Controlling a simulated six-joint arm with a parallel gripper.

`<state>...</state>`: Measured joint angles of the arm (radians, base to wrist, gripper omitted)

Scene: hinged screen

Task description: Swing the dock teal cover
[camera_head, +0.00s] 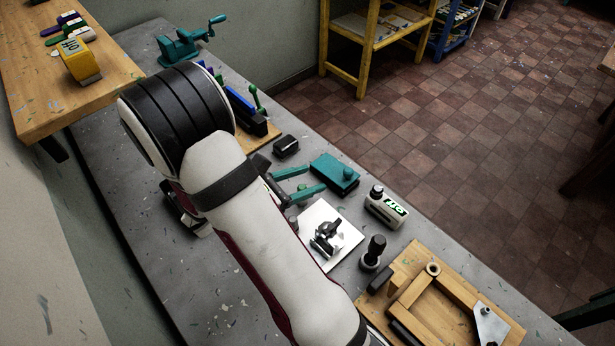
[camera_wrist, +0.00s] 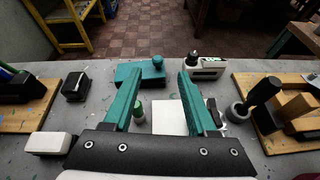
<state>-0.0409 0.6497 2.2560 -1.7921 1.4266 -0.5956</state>
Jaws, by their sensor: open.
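A teal cover (camera_head: 330,167), a flat block with a round knob (camera_head: 347,174), lies on the grey bench just beyond my fingers. In the wrist view the teal cover (camera_wrist: 128,73) is at the upper middle, with its knob (camera_wrist: 157,62) at its right end. My gripper (camera_head: 315,178) has two long teal fingers, spread apart and empty. In the wrist view my gripper (camera_wrist: 158,77) points towards the cover, with the knob between the fingertips in the picture. Whether a finger touches the cover cannot be told. The hinge is not clear.
A white plate with a black clamp (camera_head: 326,240), a white labelled device (camera_head: 386,206) and a dark knobbed post (camera_head: 374,252) stand to the right. A black block (camera_head: 285,146) lies to the left. A wooden jig (camera_head: 445,295) is at the near end.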

